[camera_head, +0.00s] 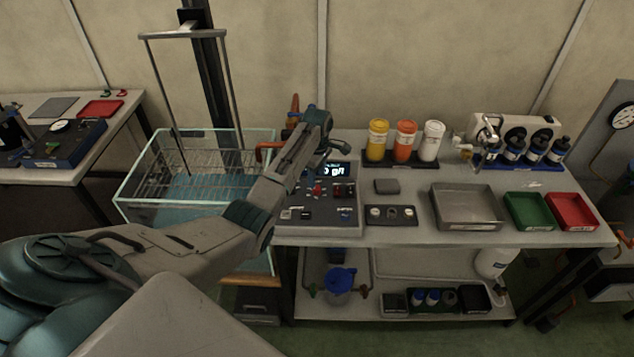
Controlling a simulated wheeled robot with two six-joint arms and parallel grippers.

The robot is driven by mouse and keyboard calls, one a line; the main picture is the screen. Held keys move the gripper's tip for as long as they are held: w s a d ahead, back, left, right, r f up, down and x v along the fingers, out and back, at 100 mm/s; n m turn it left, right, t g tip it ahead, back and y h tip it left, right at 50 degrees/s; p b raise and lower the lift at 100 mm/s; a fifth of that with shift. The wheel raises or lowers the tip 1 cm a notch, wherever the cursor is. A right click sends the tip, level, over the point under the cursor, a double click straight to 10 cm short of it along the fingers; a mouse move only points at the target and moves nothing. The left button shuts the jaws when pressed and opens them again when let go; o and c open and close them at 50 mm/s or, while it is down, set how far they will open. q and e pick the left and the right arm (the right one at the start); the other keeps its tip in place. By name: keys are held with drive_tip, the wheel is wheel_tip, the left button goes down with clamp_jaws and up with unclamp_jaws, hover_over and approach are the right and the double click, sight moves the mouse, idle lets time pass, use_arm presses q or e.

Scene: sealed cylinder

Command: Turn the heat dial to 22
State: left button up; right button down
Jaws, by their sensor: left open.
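A dark grey control console (318,216) stands at the left end of the bench. It has a small lit display (337,171), whose reading is too small to read surely. Below the display are a red knob (318,189) and small dark and red controls (344,190). I cannot tell which is the heat dial or where it points. My left arm reaches in from the left and hides the console's left and back parts. My left gripper (336,148) is open, above the back of the console by the display; its fingertips are hard to make out. My right gripper is out of view.
A glass-walled basket tank (150,190) stands left of the bench. Yellow, orange and white jars (405,141) stand in a rack behind. A grey tray (466,207), green tray (528,211) and red tray (572,211) lie right. A small control strip (391,216) sits beside the console.

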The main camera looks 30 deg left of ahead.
sight(317, 187)
use_arm(q)
drive_tip(key=shift+f+p, duration=0.3)
drive_tip(key=shift+f, duration=2.2)
drive_tip(key=c, duration=1)
